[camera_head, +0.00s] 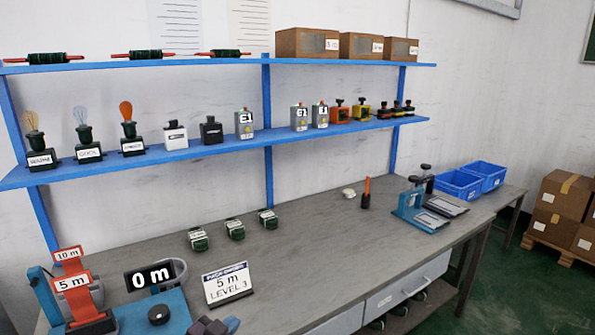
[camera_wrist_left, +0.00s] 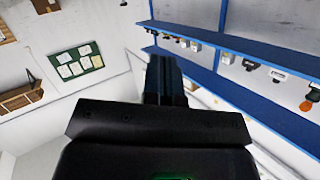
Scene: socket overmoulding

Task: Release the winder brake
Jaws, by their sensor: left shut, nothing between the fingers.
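The winder (camera_head: 172,305) is at the bottom left of the head view, on a blue base cut off by the frame edge. It has a black round knob (camera_head: 158,315), a display (camera_head: 150,276) reading "0 m", and red parts labelled "10 m" (camera_head: 68,254) and "5 m" (camera_head: 73,284). I cannot tell which part is the brake. My left gripper (camera_head: 213,326) shows only in part at the bottom edge, right of the winder base. In the left wrist view its fingers (camera_wrist_left: 164,80) are together and empty, pointing towards the wall and shelves. My right gripper is not in view.
A blue press-like fixture (camera_head: 420,210) and blue bins (camera_head: 459,184) are farther right. Blue shelves (camera_head: 200,151) hold lamps and boxes. The middle bench (camera_head: 310,250) is clear.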

